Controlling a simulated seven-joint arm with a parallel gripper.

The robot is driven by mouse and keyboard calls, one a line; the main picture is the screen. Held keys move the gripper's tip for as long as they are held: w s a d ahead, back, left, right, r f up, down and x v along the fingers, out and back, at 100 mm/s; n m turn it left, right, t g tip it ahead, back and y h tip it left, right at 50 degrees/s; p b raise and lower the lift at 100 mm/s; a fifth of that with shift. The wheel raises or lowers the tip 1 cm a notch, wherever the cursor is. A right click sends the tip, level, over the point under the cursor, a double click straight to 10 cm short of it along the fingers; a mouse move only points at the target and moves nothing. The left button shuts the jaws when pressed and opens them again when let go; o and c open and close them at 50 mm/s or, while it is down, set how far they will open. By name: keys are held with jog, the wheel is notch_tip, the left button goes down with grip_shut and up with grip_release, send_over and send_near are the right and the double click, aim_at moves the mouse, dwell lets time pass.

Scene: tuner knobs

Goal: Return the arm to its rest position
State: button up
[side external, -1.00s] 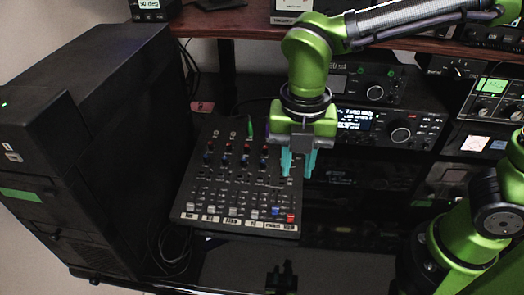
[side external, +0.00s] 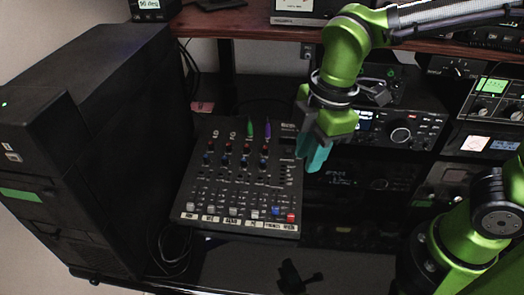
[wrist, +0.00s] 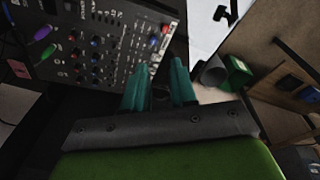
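My gripper (side external: 313,158), with teal fingers, hangs tilted in the air near the right edge of the black mixer (side external: 223,185). In the wrist view the fingers (wrist: 160,75) stand apart with a gap between them, and I see nothing held. The mixer shows at the upper left there, with its small red and blue knobs.
A large black case (side external: 95,140) stands left of the mixer. A wooden shelf (side external: 430,46) runs behind my arm, above radio units with a lit display (side external: 365,120). Dark gear fills the right side.

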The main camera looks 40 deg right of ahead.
jog(key=s+d+r+m+t, duration=0.1)
jog(key=d+r+m+t, duration=0.1)
jog(key=d+m, duration=0.5)
jog(key=s+d+r+m+t, duration=0.2)
jog(key=d+m+t, duration=0.2)
jog(key=d+m, duration=0.3)
jog(key=m, duration=0.5)
jog(key=shift+d+y, duration=0.15)
jog(key=shift+y, duration=0.25)
